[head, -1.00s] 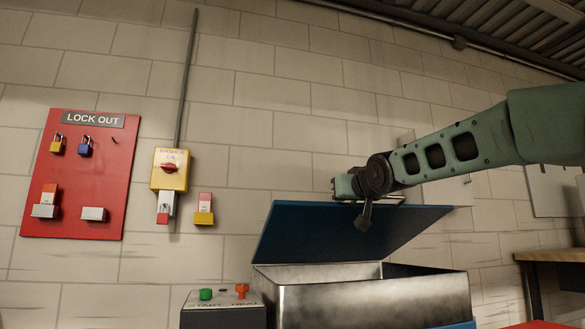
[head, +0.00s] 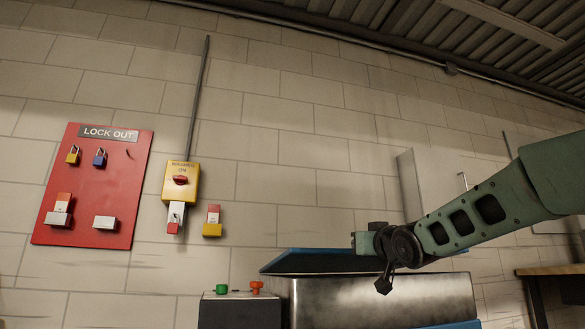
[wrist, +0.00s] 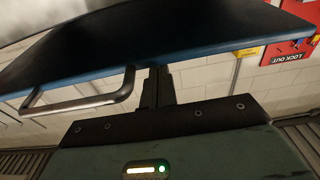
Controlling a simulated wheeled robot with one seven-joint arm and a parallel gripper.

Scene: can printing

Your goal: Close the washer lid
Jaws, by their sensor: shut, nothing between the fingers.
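The washer is a steel box (head: 375,302) with a blue lid (head: 310,262) at the lower middle of the head view. The lid is low and slightly tilted over the box. In the wrist view the lid's dark face and blue edge (wrist: 205,50) fill the top, with a metal bar handle (wrist: 85,103) left of my fingers. My gripper (head: 360,240) is shut and empty, just above the lid in the head view. In the wrist view the fingertips (wrist: 157,75) reach the lid's edge; whether they touch cannot be told. My forearm hides part of the lid's right side.
A control box with a green button (head: 222,289) and an orange button (head: 257,287) stands left of the washer. A red lockout board (head: 95,190) and a yellow switch (head: 181,180) are on the wall. A wooden table (head: 550,270) is at the right.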

